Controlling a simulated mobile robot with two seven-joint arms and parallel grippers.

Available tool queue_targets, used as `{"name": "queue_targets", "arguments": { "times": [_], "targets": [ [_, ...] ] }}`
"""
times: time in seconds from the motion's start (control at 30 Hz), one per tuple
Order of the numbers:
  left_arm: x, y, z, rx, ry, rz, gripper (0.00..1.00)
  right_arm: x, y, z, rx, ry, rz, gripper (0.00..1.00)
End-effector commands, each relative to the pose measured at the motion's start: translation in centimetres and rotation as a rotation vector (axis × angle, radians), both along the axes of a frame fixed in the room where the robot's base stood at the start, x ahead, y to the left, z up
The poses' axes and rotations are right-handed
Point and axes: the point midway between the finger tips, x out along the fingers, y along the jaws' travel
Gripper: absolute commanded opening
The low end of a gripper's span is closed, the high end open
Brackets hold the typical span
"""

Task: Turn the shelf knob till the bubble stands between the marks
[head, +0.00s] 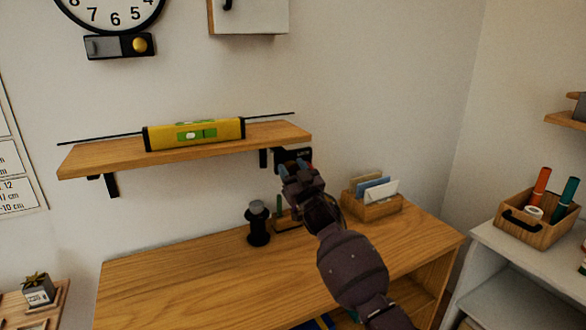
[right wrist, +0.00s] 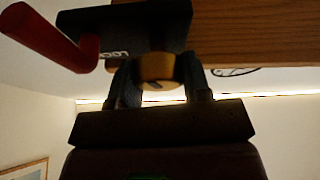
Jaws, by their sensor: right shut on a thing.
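The wooden shelf (head: 100,160) hangs on the wall, with a yellow spirit level (head: 165,138) lying on it. The level's green vial (head: 210,133) faces me. A small pale bubble (head: 192,135) shows near the vial's middle; its exact place against the marks is too small to tell. My right gripper (head: 293,171) is at the shelf's right end, below its edge. In the right wrist view, my right gripper (right wrist: 160,85) is shut on the round brass-coloured knob (right wrist: 158,68), one finger on each side. The head view hides the knob. My left gripper is out of view.
Beside the knob, a red lever (right wrist: 50,35) sticks out from a black housing (right wrist: 125,25) with lettering. The desk's left part is clear.

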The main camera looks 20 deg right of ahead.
Motion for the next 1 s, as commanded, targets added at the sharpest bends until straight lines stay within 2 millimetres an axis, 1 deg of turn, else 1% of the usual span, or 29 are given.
{"name": "queue_targets", "arguments": {
  "times": [0.03, 0.3, 0.47, 0.73, 0.87, 1.0],
  "targets": [
    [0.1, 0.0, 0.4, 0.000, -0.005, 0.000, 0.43, 0.0, -0.2, 0.3, -0.049, -0.001, -0.001, 0.20],
    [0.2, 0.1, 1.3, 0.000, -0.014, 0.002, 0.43, 0.0, -0.1, 0.4, -0.308, -0.007, -0.003, 0.20],
    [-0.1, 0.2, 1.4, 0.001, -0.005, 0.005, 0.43, 0.0, -0.1, 0.4, -0.459, -0.010, -0.002, 0.20],
    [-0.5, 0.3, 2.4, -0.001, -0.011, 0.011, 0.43, 0.0, -0.1, 0.4, -0.718, -0.015, -0.003, 0.20],
    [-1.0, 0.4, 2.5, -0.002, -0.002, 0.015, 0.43, 0.0, -0.1, 0.5, -0.839, -0.018, -0.003, 0.20],
    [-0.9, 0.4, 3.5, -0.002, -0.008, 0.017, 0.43, 0.0, -0.1, 0.4, -0.973, -0.021, -0.002, 0.20]
  ]
}}
